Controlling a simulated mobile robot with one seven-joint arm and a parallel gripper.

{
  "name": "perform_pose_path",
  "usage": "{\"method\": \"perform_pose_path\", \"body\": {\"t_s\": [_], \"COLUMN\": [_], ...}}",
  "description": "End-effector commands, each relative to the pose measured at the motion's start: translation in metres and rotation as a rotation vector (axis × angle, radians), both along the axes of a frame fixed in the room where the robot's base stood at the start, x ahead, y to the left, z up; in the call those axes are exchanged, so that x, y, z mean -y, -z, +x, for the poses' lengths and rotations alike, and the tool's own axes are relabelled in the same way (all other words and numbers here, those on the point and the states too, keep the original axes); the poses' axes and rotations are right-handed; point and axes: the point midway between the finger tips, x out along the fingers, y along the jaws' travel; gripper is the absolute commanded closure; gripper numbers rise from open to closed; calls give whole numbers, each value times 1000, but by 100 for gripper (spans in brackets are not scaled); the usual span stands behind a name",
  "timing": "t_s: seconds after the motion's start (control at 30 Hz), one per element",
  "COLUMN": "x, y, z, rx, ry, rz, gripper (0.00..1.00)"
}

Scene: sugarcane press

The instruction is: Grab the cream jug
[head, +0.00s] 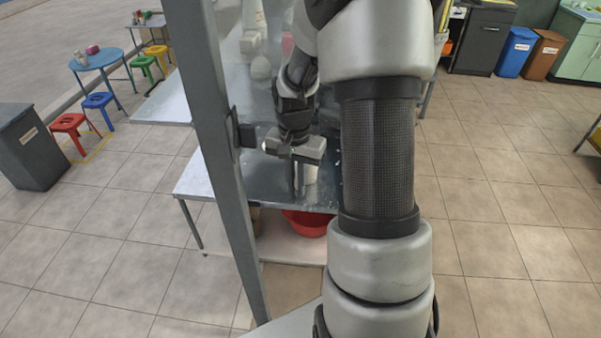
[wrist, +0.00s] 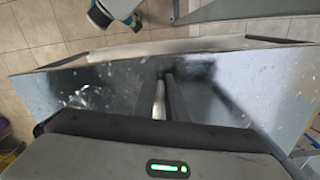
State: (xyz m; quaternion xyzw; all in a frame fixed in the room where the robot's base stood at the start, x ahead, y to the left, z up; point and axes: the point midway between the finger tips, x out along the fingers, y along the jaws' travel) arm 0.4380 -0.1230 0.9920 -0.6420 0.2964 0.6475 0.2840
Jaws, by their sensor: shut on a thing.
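My gripper (head: 302,178) is low over the grey metal table, its fingers pointing down.
The metal table (head: 205,182) stands behind a grey upright post (head: 208,110) and a clear panel. A red basin (head: 308,224) sits beneath it. A blue round table (head: 97,59) with stools is far left. Blue (head: 515,52) and brown bins stand at the back right. The tiled floor at right is clear.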

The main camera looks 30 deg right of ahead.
Motion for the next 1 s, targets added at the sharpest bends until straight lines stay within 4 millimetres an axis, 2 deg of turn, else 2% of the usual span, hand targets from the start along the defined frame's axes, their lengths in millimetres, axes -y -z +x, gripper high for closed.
{"method": "perform_pose_path", "body": {"t_s": [0.53, 1.0], "x": [0, 1], "y": [-7, -49], "z": [1, 1], "rx": [2, 4], "ry": [1, 0], "rz": [-1, -2], "gripper": [100, 100]}}
